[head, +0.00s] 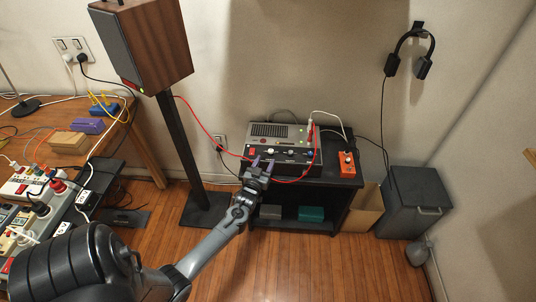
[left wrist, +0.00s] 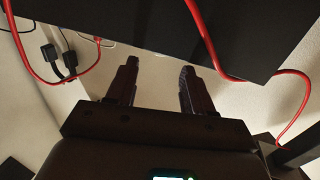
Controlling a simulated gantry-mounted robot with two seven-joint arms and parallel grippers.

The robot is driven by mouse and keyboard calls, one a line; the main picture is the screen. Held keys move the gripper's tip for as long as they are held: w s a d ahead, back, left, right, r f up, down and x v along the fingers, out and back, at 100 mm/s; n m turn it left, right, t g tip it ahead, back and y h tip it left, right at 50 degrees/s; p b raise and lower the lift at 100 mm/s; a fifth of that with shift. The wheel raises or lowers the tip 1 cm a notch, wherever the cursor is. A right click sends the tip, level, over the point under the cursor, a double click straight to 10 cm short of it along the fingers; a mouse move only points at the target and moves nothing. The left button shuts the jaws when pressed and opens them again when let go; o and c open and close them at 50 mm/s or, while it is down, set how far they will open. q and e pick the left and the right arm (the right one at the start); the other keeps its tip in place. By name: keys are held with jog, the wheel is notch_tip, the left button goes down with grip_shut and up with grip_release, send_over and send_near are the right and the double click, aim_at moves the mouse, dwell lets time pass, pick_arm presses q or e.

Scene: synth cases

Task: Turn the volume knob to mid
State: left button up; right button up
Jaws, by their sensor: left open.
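A grey and black amplifier-like device (head: 285,138) sits on a small black shelf unit against the wall. Its front panel carries a red switch and several small knobs, too small to tell which one is the volume knob or how it is set. My left gripper (head: 262,166) is just in front of the panel's left part and overlaps its lower edge; contact cannot be told. In the left wrist view its two fingers (left wrist: 158,88) are apart with nothing between them, and no knob shows there. My right gripper is not in view.
A red cable (left wrist: 207,38) hangs close to my left fingers. An orange box (head: 342,163) sits right of the device on the black shelf unit (head: 325,182). A wooden speaker (head: 150,45) on a stand is at left, a grey bin (head: 412,203) at right.

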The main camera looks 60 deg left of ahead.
pick_arm(q)
jog(key=p+v, duration=0.1)
jog(key=v, duration=0.4)
dwell(0.4)
